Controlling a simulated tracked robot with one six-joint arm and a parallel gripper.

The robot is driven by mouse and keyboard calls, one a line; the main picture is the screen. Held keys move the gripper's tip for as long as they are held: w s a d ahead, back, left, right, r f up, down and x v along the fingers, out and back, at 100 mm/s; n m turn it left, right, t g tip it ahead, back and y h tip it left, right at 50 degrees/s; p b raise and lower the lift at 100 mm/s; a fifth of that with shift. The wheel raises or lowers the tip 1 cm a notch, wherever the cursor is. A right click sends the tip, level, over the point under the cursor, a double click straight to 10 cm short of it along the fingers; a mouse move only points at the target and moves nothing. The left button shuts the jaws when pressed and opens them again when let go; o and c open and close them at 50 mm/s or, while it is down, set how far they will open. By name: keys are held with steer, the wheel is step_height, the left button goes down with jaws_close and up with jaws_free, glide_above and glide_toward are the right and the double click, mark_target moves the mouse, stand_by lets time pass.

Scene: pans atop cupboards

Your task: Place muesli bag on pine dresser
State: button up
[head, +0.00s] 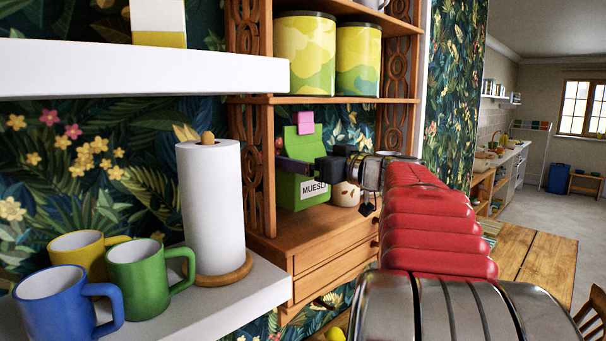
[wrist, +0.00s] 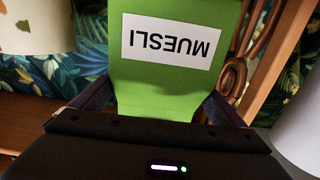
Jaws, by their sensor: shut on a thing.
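The green muesli bag (head: 301,170) has a pink clip on top and a white label; it stands upright at the lower shelf of the pine dresser (head: 330,237). Its label also shows close up, upside down, in the wrist view (wrist: 165,75). My gripper (head: 308,167) reaches in from the right in the head view and is shut on the bag, one finger across its front. In the wrist view its fingers lie at both sides of the bag. I cannot tell whether the bag's base touches the dresser top.
A cream patterned mug (head: 346,193) stands right of the bag. A paper towel roll (head: 210,200) and blue (head: 65,300), green (head: 140,277) and yellow mugs (head: 78,250) stand on the white shelf at left. Two canisters (head: 305,55) sit on the dresser shelf above.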

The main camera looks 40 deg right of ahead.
steer(key=shift+f, duration=1.7)
steer(key=shift+f, duration=0.1)
steer(key=o, duration=1.1)
steer(key=shift+f, duration=0.1)
steer(key=shift+s, duration=0.1)
steer(key=s, duration=1.2)
steer(key=shift+d, duration=0.15)
